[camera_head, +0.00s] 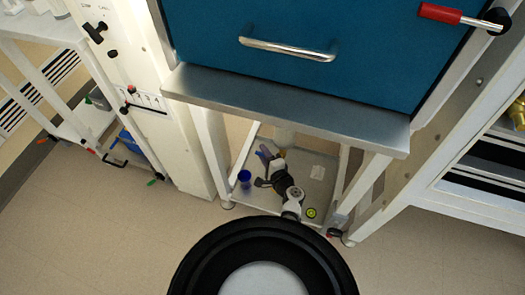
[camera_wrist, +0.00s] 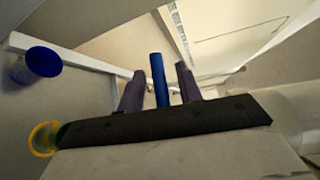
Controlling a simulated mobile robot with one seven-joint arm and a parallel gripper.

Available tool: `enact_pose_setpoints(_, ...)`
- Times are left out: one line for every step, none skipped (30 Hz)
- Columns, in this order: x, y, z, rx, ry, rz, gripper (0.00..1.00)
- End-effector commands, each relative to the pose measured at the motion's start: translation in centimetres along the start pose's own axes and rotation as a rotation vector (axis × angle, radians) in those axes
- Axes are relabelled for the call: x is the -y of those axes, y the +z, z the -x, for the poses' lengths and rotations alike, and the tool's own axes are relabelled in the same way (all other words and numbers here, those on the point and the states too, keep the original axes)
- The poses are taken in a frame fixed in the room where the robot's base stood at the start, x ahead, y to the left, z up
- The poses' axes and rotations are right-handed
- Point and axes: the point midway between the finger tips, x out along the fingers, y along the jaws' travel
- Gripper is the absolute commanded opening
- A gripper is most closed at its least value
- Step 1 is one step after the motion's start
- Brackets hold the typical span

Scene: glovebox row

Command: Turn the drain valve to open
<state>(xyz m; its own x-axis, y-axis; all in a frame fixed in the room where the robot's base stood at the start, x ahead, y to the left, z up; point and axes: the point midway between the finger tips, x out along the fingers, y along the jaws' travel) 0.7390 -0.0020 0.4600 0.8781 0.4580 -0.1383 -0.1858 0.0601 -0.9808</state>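In the wrist view a straight blue bar (camera_wrist: 158,88), which looks like the drain valve's lever, stands upright in the picture between the two purple fingers of my gripper (camera_wrist: 159,72). A narrow gap shows on each side of the bar, so the gripper is open. I cannot tell how deep the bar sits between the fingers. In the head view my gripper (camera_head: 267,158) is low under the blue-fronted cabinet, above the lower shelf. The valve body is hidden, and the lever is too small to make out there.
A blue cup (camera_head: 245,179) stands on the lower shelf (camera_head: 318,190) left of my arm, and a yellow-green ring (camera_head: 311,213) lies to its right. Frame legs flank the shelf. A steel ledge (camera_head: 285,105) overhangs it. A red handle (camera_head: 440,13) is at upper right.

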Motion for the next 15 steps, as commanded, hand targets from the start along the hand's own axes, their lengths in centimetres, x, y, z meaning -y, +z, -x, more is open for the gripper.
enact_pose_setpoints(-0.04, 0.0, 0.02, 0.0, 0.0, 0.0, 0.35)
enact_pose_setpoints(-0.04, 0.01, 0.02, 0.0, 0.0, 0.0, 0.35)
enact_pose_setpoints(-0.03, 0.0, 0.02, 0.0, 0.0, 0.0, 0.35)
enact_pose_setpoints(-0.03, 0.01, 0.02, 0.0, 0.0, 0.0, 0.35)
enact_pose_setpoints(-0.03, 0.01, 0.01, 0.0, 0.0, 0.0, 0.35)
enact_pose_setpoints(-0.03, 0.01, 0.01, 0.0, 0.0, 0.0, 0.35)
enact_pose_setpoints(-0.03, 0.01, 0.01, 0.0, 0.0, 0.0, 0.35)
enact_pose_setpoints(-0.02, 0.01, 0.01, 0.0, 0.0, 0.0, 0.31)
enact_pose_setpoints(-0.02, 0.01, 0.01, 0.0, 0.0, 0.0, 0.26)
enact_pose_setpoints(-0.02, 0.01, 0.01, 0.0, 0.0, 0.0, 0.22)
enact_pose_setpoints(-0.02, 0.01, 0.0, 0.0, 0.0, 0.0, 0.18)
enact_pose_setpoints(-0.02, 0.01, 0.0, 0.0, 0.0, 0.0, 0.13)
enact_pose_setpoints(-0.02, 0.01, 0.0, 0.0, 0.0, 0.0, 0.09)
enact_pose_setpoints(-0.02, 0.01, 0.0, 0.0, 0.0, 0.0, 0.05)
enact_pose_setpoints(-0.01, 0.01, 0.0, 0.0, 0.0, 0.0, 0.0)
